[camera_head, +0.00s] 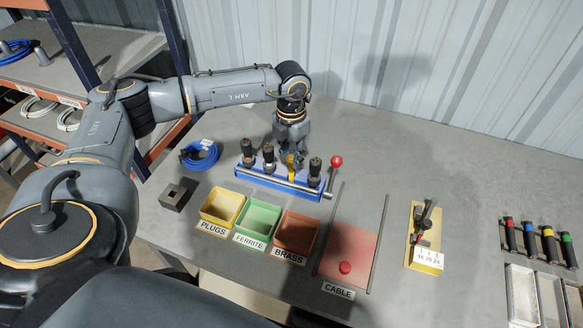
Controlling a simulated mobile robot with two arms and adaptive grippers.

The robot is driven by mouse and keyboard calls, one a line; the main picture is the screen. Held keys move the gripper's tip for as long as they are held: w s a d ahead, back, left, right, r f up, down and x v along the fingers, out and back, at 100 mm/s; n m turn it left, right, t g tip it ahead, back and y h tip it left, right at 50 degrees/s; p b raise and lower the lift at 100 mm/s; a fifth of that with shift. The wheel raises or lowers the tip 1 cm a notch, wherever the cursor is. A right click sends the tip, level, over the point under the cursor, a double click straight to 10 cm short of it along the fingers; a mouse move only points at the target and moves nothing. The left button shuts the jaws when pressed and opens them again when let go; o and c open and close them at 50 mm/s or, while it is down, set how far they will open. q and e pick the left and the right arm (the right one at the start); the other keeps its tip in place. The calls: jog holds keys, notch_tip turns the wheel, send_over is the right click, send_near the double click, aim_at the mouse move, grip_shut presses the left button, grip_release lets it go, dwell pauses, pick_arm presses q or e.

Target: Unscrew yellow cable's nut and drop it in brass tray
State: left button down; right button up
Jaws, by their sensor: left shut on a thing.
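My left gripper (291,152) reaches down from above onto the blue clamp rack (262,180). It is shut on the yellow cable's nut (291,162), in a row of upright dark connectors. The fingers hide most of this piece, so the nut's thread cannot be made out. The brass tray (297,232), an orange-brown open box labelled BRASS, stands in front of the rack and looks empty. My right gripper is not in view.
The plugs tray (222,207) and ferrite tray (258,218) stand left of the brass tray. A red-knobbed lever (336,162) rises at the rack's right end. A blue cable coil (200,154) lies left. The red cable area (350,250) and a yellow gauge block (424,240) are right.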

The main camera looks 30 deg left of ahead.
pick_arm(q)
jog(key=n, duration=0.6)
jog(key=shift+p, duration=0.3)
jog(key=n, duration=0.4)
jog(key=shift+n+p, duration=0.3)
jog(key=shift+p, duration=0.05)
jog(key=n+p, duration=0.1)
jog(key=n, duration=0.4)
jog(key=shift+n, duration=0.4)
jog(key=n+p, duration=0.1)
jog(key=n, duration=0.3)
jog(key=shift+p, duration=0.35)
jog(key=shift+n, duration=1)
jog(key=c, duration=1)
grip_release()
jog(key=shift+o, duration=0.2)
